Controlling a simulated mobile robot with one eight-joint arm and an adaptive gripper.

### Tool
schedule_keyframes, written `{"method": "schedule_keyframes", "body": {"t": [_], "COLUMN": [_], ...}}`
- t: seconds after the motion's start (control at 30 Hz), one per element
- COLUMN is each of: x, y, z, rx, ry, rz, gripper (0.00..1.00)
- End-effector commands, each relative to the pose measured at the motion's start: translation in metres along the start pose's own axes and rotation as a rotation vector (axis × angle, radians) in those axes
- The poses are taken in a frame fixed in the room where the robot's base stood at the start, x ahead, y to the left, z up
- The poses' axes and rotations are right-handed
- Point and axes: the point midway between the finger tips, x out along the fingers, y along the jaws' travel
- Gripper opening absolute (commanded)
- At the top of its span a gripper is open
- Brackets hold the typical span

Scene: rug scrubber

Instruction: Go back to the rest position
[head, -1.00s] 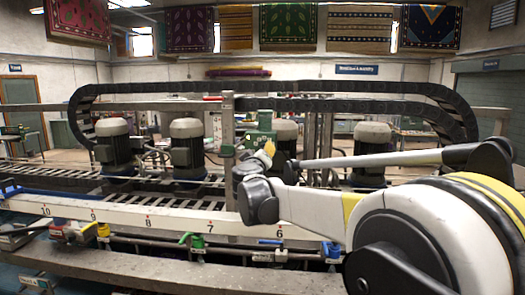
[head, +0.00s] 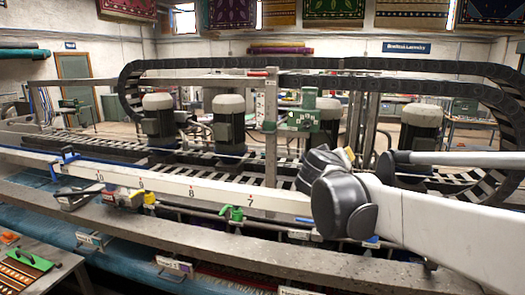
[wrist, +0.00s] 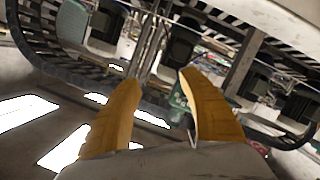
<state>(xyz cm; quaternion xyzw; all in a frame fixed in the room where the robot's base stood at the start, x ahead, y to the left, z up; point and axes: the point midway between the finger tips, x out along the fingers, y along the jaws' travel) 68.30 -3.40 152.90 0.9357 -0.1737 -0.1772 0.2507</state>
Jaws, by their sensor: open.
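My gripper (wrist: 160,88) shows in the wrist view as two yellow fingers standing apart, open, with nothing between them. In the head view my white and dark grey arm reaches in from the right and ends in front of the machine. The gripper's fingers are mostly hidden behind the arm's dark joint there. In the wrist view the picture is tilted, with the machine's black cable chain (wrist: 50,72) behind the fingers. I cannot tell the exact distance between the gripper and the machine.
The long scrubbing machine has a white numbered rail (head: 185,187), grey motors (head: 229,122) and a green box (head: 303,118). A green-handled valve (head: 232,212) sits below the rail. Rugs hang on the back wall.

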Motion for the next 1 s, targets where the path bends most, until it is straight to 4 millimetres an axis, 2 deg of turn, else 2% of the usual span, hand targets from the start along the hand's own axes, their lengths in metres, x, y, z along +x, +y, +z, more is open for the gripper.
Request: {"method": "schedule_keyframes", "body": {"t": [0.03, 0.13, 0.2, 0.3, 0.4, 0.63, 1.0], "x": [-0.022, -0.066, -0.098, -0.139, -0.175, -0.245, -0.217], "y": [0.013, 0.019, 0.015, 0.001, -0.018, -0.065, -0.123], "z": [0.034, 0.100, 0.143, 0.194, 0.233, 0.297, 0.383], "rx": [0.031, 0.090, 0.128, 0.175, 0.215, 0.296, 0.295], "ry": [-0.070, -0.215, -0.303, -0.399, -0.467, -0.561, -0.559], "rz": [-0.021, -0.094, -0.158, -0.253, -0.346, -0.554, -0.556], "gripper": [0.49, 0.49, 0.49, 0.49, 0.49, 0.49, 0.49]}}
